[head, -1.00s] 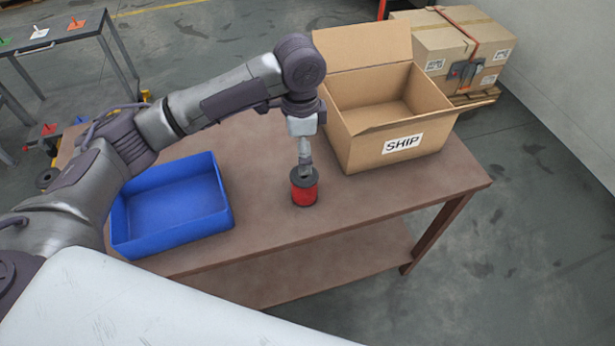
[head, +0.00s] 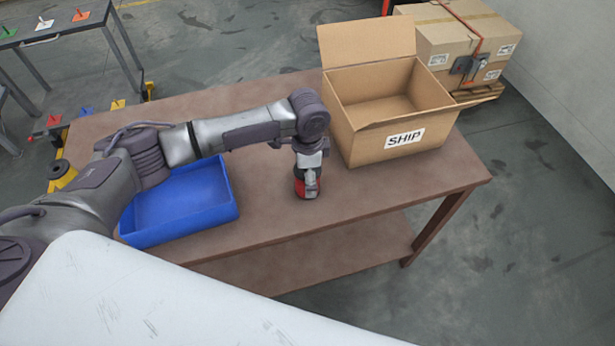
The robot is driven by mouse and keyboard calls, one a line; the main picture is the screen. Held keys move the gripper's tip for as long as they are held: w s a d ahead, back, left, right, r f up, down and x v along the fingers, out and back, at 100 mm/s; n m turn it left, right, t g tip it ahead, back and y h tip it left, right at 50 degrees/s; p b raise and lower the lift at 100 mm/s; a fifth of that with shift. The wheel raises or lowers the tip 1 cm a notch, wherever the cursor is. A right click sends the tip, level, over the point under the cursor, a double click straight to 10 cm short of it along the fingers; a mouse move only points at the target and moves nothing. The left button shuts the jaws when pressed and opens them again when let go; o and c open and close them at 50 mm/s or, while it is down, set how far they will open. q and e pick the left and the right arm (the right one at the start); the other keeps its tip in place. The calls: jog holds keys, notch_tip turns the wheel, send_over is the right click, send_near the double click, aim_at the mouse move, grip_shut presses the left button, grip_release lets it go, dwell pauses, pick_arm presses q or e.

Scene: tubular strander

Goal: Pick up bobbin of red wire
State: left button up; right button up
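The bobbin of red wire (head: 301,189) stands upright on the brown table (head: 262,222), between the blue bin and the cardboard box. My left gripper (head: 311,184) is down at the bobbin, in front of its top and right side, and covers part of it. Its fingers are small and overlap the bobbin, so I cannot tell whether they are open or closed on it. My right gripper is not in view.
An empty blue bin (head: 185,240) is left of the bobbin, partly behind my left arm. An open, empty cardboard box marked SHIP (head: 372,148) stands to the right. Closed cartons (head: 440,41) are stacked behind it. The table's front right is clear.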

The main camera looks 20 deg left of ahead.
pick_arm(q)
jog(key=c, duration=1.5)
jog(key=shift+c, duration=0.2)
jog(key=shift+r, duration=0.15)
